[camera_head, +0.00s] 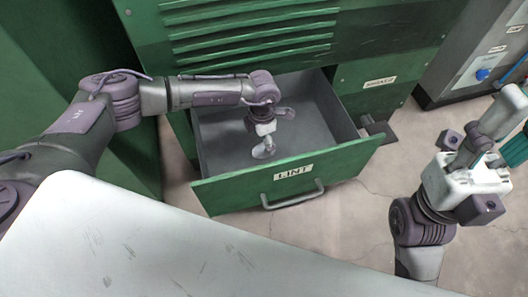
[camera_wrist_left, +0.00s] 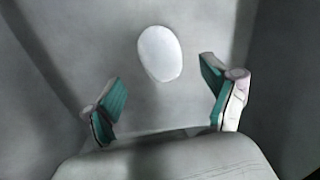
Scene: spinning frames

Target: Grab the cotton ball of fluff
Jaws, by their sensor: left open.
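The cotton ball of fluff (camera_wrist_left: 160,53) is a smooth white oval on the grey drawer floor in the left wrist view. In the head view I cannot make it out clearly from the pale gripper parts. My left gripper (camera_head: 264,148) reaches down into the open drawer (camera_head: 212,124). Its teal-padded fingers are spread in the left wrist view (camera_wrist_left: 163,92), with the fluff ahead between their lines and apart from both pads. My right gripper (camera_head: 507,130) is raised at the right side of the head view, partly cut by the edge.
The drawer's green front bears a LINT label (camera_head: 293,172) and a grey handle (camera_head: 292,196). Its walls surround my left gripper. A green cabinet (camera_head: 385,55) with louvres rises behind. A grey machine (camera_head: 470,60) stands at the right. Bare floor (camera_head: 340,220) lies before the drawer.

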